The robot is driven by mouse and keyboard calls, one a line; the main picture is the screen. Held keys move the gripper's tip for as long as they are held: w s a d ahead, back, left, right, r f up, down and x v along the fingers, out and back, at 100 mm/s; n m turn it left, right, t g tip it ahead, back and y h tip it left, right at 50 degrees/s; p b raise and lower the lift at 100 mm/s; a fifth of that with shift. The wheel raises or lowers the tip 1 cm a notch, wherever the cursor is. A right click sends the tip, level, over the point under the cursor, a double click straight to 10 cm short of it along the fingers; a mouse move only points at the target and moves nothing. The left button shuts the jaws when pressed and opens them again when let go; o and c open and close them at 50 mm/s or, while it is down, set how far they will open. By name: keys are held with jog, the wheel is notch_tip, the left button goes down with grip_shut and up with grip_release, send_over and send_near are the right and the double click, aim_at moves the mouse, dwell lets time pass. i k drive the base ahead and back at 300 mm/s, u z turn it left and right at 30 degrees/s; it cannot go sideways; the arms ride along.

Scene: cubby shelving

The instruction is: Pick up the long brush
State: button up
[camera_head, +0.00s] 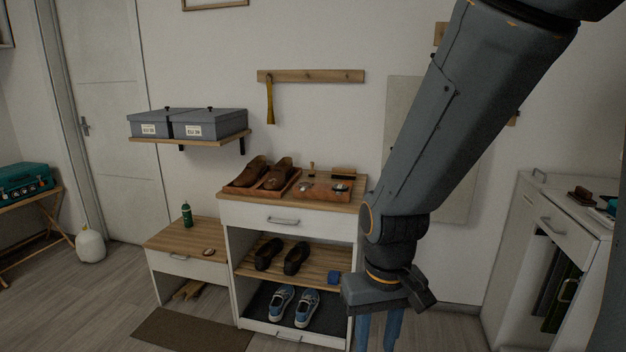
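My gripper (378,335) hangs low in front of the cabinet's right side, well below and to the right of the brush. Its two blue fingers are apart with nothing visible between them; their tips are cut off by the frame's lower edge. Another dark brush-like thing (581,195) lies on the right-hand cabinet.
A low side table (190,240) stands left. My arm hides part of the wall and mirror.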

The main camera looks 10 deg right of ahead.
aim_at(336, 173)
jog(key=u, duration=0.3)
jog(key=k, duration=0.35)
jog(key=z, duration=0.5)
jog(key=i, duration=0.6)
jog(key=z, duration=0.65)
jog(key=i, duration=1.5)
jog(key=u, duration=1.1)
jog(key=i, duration=0.65)
jog(key=u, duration=0.05)
